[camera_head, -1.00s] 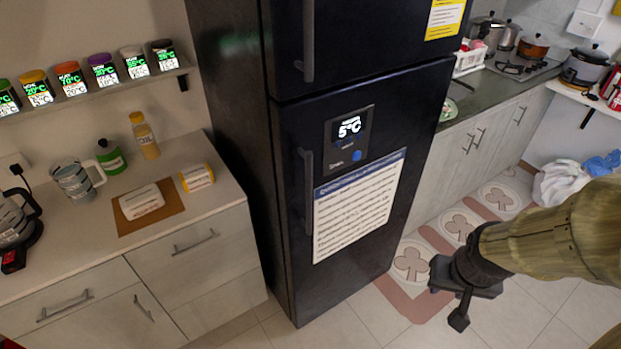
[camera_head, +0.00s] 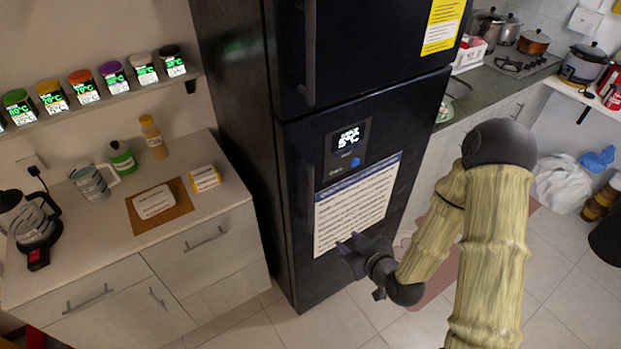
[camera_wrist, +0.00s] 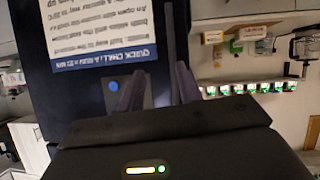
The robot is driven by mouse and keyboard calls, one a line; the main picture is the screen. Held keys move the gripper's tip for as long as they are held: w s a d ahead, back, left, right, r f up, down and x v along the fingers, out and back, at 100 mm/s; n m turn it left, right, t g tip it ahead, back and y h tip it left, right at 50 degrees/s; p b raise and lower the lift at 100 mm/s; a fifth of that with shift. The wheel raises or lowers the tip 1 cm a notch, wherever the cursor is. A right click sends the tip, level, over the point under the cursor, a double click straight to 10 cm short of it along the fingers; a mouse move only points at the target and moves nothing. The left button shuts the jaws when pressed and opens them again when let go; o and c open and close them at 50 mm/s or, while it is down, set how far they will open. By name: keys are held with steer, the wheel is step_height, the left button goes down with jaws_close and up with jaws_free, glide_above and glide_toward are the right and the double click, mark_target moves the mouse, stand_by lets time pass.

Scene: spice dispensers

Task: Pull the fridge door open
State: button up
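The black fridge (camera_head: 290,290) stands in the middle, its lower door (camera_head: 400,205) shut. The door carries a display reading 5°C (camera_head: 348,139) and a white notice (camera_head: 355,208). Its dark vertical handle (camera_head: 308,195) runs along the door's left side. My gripper (camera_head: 351,242) is in front of the notice's lower part, right of and below the handle in the picture. In the upside-down wrist view, the gripper's fingers (camera_wrist: 158,90) are apart and empty. The handle (camera_wrist: 168,50) appears between their lines; no contact shows, and the distance is hard to tell.
A counter (camera_head: 100,240) with drawers, jug, kettle and bottles stands left of the fridge. A spice shelf (camera_head: 130,92) hangs above it. The upper fridge door (camera_head: 370,50) has its own handle (camera_head: 309,50). Floor (camera_head: 330,325) before the fridge is clear.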

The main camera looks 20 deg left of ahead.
steer(key=s+a+r+m+t+y+p, duration=0.2)
steer(key=s+a+r+t+p, duration=0.1)
steer(key=r+t, duration=0.2)
steer(key=shift+s+r+m+p, duration=0.15)
steer(key=shift+r+m+p, duration=0.15)
steer(key=shift+r, duration=0.05)
steer(key=b+x, duration=0.5)
steer(key=b, duration=0.3)
steer(key=shift+f, duration=0.1)
steer(key=b, duration=0.3)
steer(key=shift+w+a+b, duration=0.3)
